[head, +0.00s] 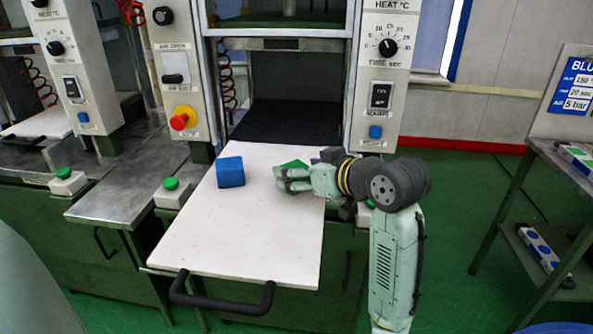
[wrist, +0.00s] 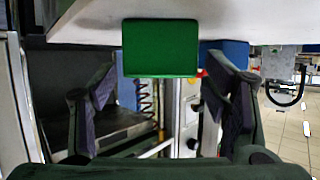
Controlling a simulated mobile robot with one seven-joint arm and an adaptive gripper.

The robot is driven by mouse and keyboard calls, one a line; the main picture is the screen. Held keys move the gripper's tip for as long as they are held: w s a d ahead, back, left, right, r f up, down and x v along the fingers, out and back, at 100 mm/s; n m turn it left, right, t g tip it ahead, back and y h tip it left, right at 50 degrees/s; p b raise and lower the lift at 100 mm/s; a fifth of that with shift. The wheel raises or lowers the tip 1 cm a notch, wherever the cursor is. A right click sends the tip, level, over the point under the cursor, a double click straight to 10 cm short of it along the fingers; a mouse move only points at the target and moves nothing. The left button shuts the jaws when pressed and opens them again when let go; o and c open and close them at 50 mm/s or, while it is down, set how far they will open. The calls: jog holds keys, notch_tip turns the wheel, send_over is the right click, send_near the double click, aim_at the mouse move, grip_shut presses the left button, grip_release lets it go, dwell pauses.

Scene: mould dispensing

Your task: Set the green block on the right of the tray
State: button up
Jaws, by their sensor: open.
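The green block (head: 294,163) is on the right part of the white tray (head: 245,245), partly hidden behind my gripper (head: 281,180) in the head view. The blue block (head: 230,172) stands on the tray's left part, apart from the green one. The wrist view appears upside down, with the tray (wrist: 85,20) at the top. There the green block (wrist: 160,47) stands on the tray, in line with the gap between my open fingers (wrist: 163,85). Contact with the fingers cannot be told. The blue block (wrist: 236,55) is beyond it, partly hidden by a finger.
The tray has a black handle (head: 222,305) at its front. The dark press opening (head: 290,90) lies behind it, between two control panels. A red and yellow emergency button (head: 182,118) is on the left panel. The tray's front half is clear.

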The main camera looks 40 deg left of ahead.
jog(key=v, duration=1)
jog(key=shift+b, duration=0.45)
jog(key=shift+d+f, duration=0.1)
